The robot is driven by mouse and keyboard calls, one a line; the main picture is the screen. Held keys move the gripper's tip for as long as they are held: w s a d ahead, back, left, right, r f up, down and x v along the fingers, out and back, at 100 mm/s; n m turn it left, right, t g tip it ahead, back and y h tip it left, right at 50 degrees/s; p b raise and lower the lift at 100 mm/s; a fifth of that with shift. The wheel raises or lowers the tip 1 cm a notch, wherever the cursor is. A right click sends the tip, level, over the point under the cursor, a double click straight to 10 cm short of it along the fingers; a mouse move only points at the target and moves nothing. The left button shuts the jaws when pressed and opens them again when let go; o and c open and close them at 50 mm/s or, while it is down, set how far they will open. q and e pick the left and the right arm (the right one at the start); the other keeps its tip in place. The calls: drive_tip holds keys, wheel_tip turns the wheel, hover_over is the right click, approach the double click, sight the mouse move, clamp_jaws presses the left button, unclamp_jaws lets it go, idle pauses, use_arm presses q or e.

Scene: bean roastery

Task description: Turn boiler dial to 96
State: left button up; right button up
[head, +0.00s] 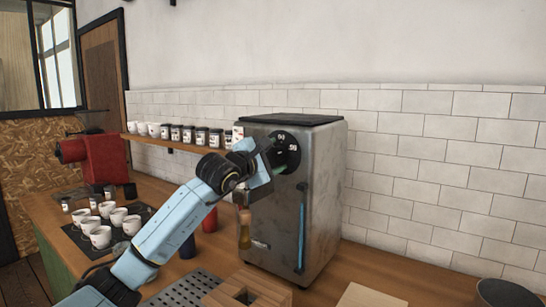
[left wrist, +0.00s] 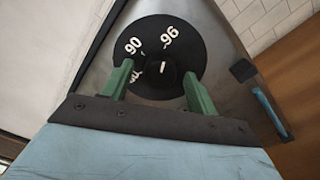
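The boiler (head: 325,190) is a grey metal box with a dark top on the counter. Its black round dial (head: 285,145) is high on the front, partly hidden by my gripper in the head view. The left wrist view shows the dial face (left wrist: 195,45) with white 90 and 96 and a third number partly covered. The dark centre knob (left wrist: 162,78) has a white mark pointing up, roughly toward 96. My left gripper (left wrist: 158,69) is open, its green fingers on either side of the knob; contact is unclear. My right gripper is out of view.
White cups (head: 101,236) stand on a dark mat at left, near a red machine (head: 95,158). A shelf (head: 170,145) holds jars and cups. A blue-striped handle (head: 301,230) runs down the boiler front. A wooden box (head: 262,298) is in the foreground.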

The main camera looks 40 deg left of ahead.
use_arm(q)
drive_tip(key=shift+s+f+b, duration=0.1)
drive_tip(key=shift+s+b, duration=0.2)
drive_tip(key=shift+s, duration=0.3)
drive_tip(key=s+d+b, duration=0.1)
drive_tip(key=s+b, duration=0.3)
drive_tip(key=s, duration=0.8)
drive_tip(key=shift+d, duration=0.25)
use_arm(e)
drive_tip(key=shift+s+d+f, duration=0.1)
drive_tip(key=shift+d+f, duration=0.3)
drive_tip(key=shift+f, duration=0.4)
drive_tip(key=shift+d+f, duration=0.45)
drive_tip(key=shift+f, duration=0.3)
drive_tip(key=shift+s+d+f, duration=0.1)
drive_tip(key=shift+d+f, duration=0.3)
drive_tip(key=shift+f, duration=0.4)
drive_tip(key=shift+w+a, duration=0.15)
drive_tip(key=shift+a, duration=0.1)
